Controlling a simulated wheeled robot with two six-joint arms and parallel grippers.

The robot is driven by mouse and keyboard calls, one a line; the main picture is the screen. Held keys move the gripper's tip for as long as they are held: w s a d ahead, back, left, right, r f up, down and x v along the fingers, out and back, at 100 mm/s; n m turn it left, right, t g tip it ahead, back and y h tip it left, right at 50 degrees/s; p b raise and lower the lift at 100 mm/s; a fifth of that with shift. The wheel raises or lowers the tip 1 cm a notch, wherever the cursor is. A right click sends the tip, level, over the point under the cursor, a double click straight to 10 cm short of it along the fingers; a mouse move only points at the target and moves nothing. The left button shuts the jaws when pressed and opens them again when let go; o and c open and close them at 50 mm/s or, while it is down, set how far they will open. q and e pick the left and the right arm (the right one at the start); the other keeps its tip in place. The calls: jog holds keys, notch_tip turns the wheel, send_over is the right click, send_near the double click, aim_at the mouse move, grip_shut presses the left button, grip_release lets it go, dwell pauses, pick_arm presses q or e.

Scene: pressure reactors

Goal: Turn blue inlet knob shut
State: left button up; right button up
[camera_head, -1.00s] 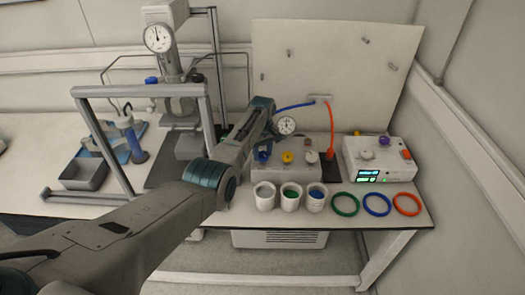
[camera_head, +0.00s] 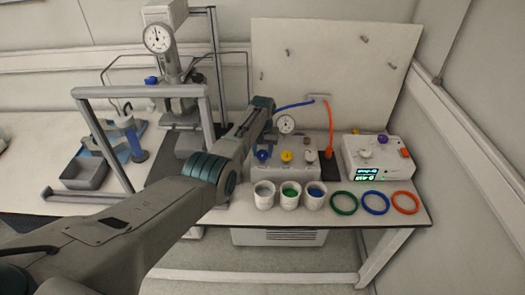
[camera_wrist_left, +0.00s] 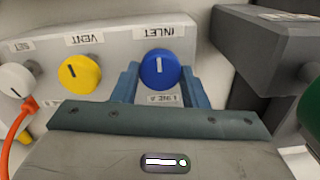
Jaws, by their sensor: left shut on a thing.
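The blue inlet knob (camera_wrist_left: 160,68) sits on the front of a grey valve box under the label INLET in the left wrist view. Its white pointer mark stands nearly upright in that picture. My left gripper (camera_wrist_left: 158,80) has one blue finger on each side of the knob and is shut on it. In the head view the blue knob (camera_head: 262,155) shows at the left end of the valve box (camera_head: 285,168), with my left gripper (camera_head: 266,137) at it. My right gripper is not in view.
A yellow vent knob (camera_wrist_left: 80,73) and a white set knob (camera_wrist_left: 16,80) are beside the blue one. An orange hose (camera_head: 330,125) runs near the box. Three cups (camera_head: 289,195) and three coloured rings (camera_head: 376,203) lie in front on the bench.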

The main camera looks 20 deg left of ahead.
aim_at(263, 153)
pick_arm(q)
jog(key=shift+r, duration=0.1)
dwell(0.4)
jog(key=o, duration=0.7)
jog(key=shift+o, duration=1.3)
jog(key=shift+r, duration=0.5)
notch_tip(263, 153, up, 10)
jog(key=b, duration=0.2)
jog(key=shift+f, duration=0.15)
